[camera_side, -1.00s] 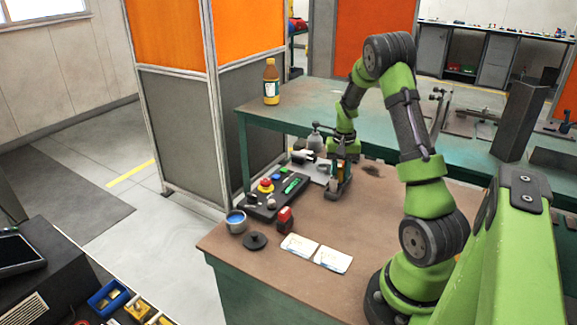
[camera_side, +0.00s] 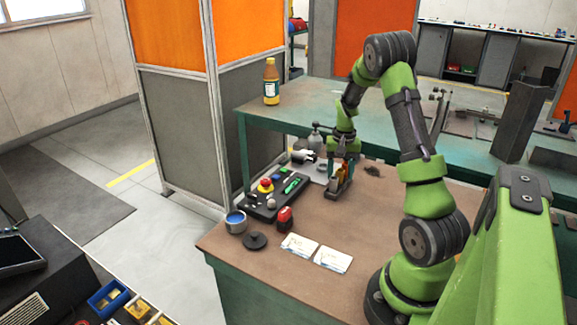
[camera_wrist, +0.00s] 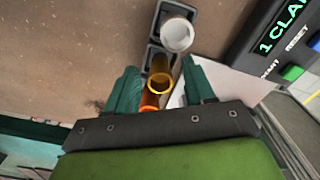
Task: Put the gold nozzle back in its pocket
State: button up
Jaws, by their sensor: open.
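The gold nozzle (camera_wrist: 160,76) stands upright in the dark pocketed rack (camera_wrist: 153,57), between the spread fingers of my gripper (camera_wrist: 161,68). In the wrist view a gap shows beside it. Its lower end is hidden, so I cannot tell how deep it sits. An orange nozzle (camera_wrist: 149,104) is just behind it, partly covered by my gripper. A white nozzle (camera_wrist: 177,36) stands in the rack on the other side. In the side view my gripper (camera_side: 342,163) is above the rack (camera_side: 340,190), and the nozzles there are small.
A black control box (camera_side: 262,208) with a red button and a green display lies left of the rack. A blue-topped tin (camera_side: 236,223), a red object (camera_side: 285,217), a black disc (camera_side: 255,241) and white cards (camera_side: 300,245) are nearer. The bench right of the rack is mostly clear.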

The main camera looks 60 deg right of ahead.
aim_at(340, 170)
notch_tip(340, 170, up, 11)
jog(key=w+a+r+n+t, duration=0.25)
jog(key=a+r, duration=0.35)
jog(key=a, duration=0.4)
jog(key=s+a+r+n+t, duration=0.1)
jog(key=s+a+n, duration=0.1)
jog(key=a, duration=0.6)
jog(key=s+a+r+n+t+y, duration=0.1)
jog(key=s+a+n+t, duration=0.1)
jog(key=a, duration=0.7)
jog(key=s+a+r+n+t+y, duration=0.1)
jog(key=s+a+n, duration=0.1)
jog(key=a, duration=0.6)
jog(key=shift+s+a+r+t, duration=0.3)
jog(key=shift+s+r+t, duration=0.05)
jog(key=shift+s, duration=0.5)
